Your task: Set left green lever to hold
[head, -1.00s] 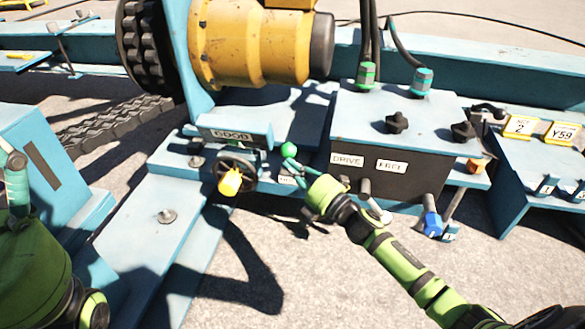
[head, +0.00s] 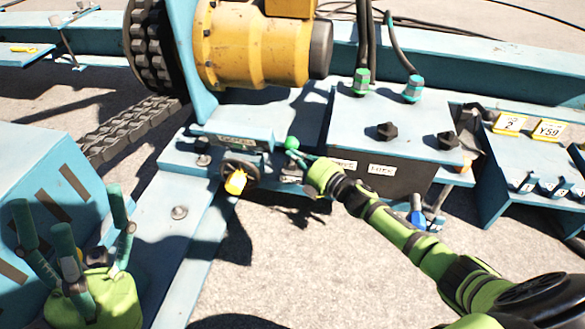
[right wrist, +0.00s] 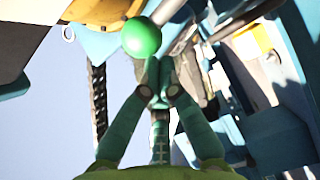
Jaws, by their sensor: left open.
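The green ball knob (head: 291,143) of a lever stands beside the left end of the dark control box. It is large in the right wrist view (right wrist: 141,37), with its pale rod running up and to the right. My right gripper (head: 298,152) reaches in from the right, its tips at the knob. In the right wrist view its fingers (right wrist: 154,78) come together just below the ball, and the ball is not between them. I cannot tell whether the tips touch it. My left gripper (head: 68,225) is at the lower left, fingers spread and empty, away from the lever.
A handwheel with a yellow grip (head: 236,182) sits left of the lever. The control box (head: 395,112) with labels and black knobs is to the right. A yellow motor (head: 250,45) is above. A blue block (head: 50,165) stands near my left gripper. Ground in front is open.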

